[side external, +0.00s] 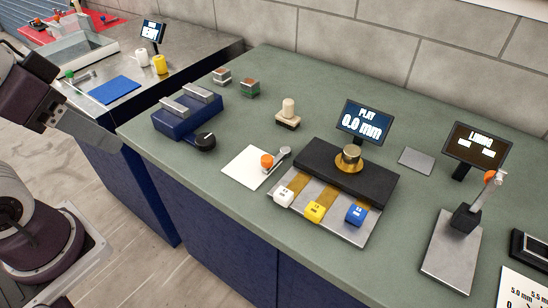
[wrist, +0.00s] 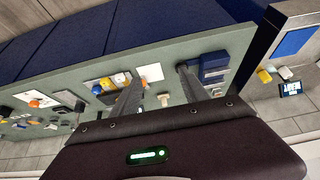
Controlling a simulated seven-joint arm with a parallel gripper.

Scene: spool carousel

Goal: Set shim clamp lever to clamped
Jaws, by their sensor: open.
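Two orange-knobbed parts show in the side view, and I cannot tell for certain which is the shim clamp lever. One orange knob (side external: 267,160) with a grey arm (side external: 280,157) lies low at a white pad (side external: 247,167), beside the black shim fixture (side external: 345,172). Another orange-tipped lever (side external: 489,177) stands upright from a dark block on a grey plate at the right. My gripper (wrist: 161,73) is open and empty in the wrist view, with both fingers spread above the bench. In the side view it is at the far left, well away from both knobs.
White (side external: 284,196), yellow (side external: 314,212) and blue (side external: 355,213) blocks sit at the fixture's front. A display (side external: 365,121) reads PLAY 0.0 mm. A blue box (side external: 187,115) and black knob (side external: 205,142) stand at left. The green bench front (side external: 215,205) is clear.

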